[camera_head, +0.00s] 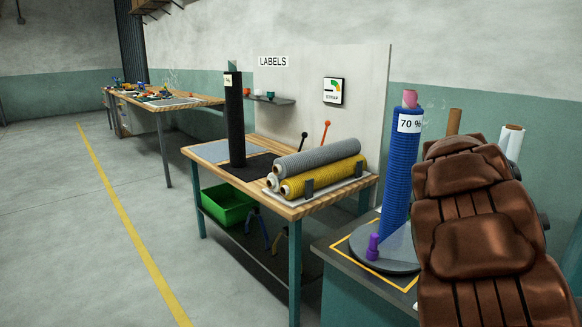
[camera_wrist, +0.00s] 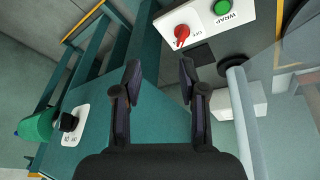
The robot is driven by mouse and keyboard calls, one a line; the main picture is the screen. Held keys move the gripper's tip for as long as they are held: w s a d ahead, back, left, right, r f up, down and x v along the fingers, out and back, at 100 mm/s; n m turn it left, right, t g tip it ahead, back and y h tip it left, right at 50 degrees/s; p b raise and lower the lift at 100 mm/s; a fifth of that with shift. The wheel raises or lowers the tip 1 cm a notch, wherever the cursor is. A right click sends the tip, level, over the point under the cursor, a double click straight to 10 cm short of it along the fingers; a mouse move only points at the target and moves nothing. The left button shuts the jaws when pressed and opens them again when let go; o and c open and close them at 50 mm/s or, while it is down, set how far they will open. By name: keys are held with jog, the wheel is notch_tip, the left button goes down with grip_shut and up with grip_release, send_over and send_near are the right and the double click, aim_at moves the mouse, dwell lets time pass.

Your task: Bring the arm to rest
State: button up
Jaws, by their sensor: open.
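My gripper (camera_wrist: 160,76) shows in the wrist view with its two dark fingers spread apart and nothing between them. It is over a teal panel (camera_wrist: 160,125). A white control box (camera_wrist: 205,22) with a red knob (camera_wrist: 181,35) and a green WRAP button (camera_wrist: 222,7) lies beyond the fingertips, at the upper right. The gripper cannot be made out in the head view.
A blue netting roll (camera_head: 403,170) labelled 70 % stands on a round turntable (camera_head: 372,262) at right. A wooden table (camera_head: 300,210) holds a black roll (camera_head: 235,120) and grey and yellow rolls. A black knob (camera_wrist: 69,122) sits left in the wrist view. Floor at left is clear.

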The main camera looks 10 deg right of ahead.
jog(key=s+a+r+n+y+p, duration=0.1)
jog(key=s+a+r+n+p, duration=0.3)
jog(key=s+a, duration=0.4)
jog(key=s+a+r+n+y+p, duration=0.1)
jog(key=s+a+r+n+p, duration=0.4)
jog(key=s+a+n+p, duration=0.2)
jog(key=s+a+r+n+g+y+p, duration=0.1)
jog(key=s+a+r+n+p, duration=0.3)
jog(key=s+a, duration=0.7)
jog(key=n+y+p, duration=0.1)
jog(key=n+p, duration=0.1)
jog(key=p, duration=0.1)
jog(key=shift+s+r+p, duration=0.25)
jog(key=shift+r+p, duration=0.05)
jog(key=shift+p, duration=0.05)
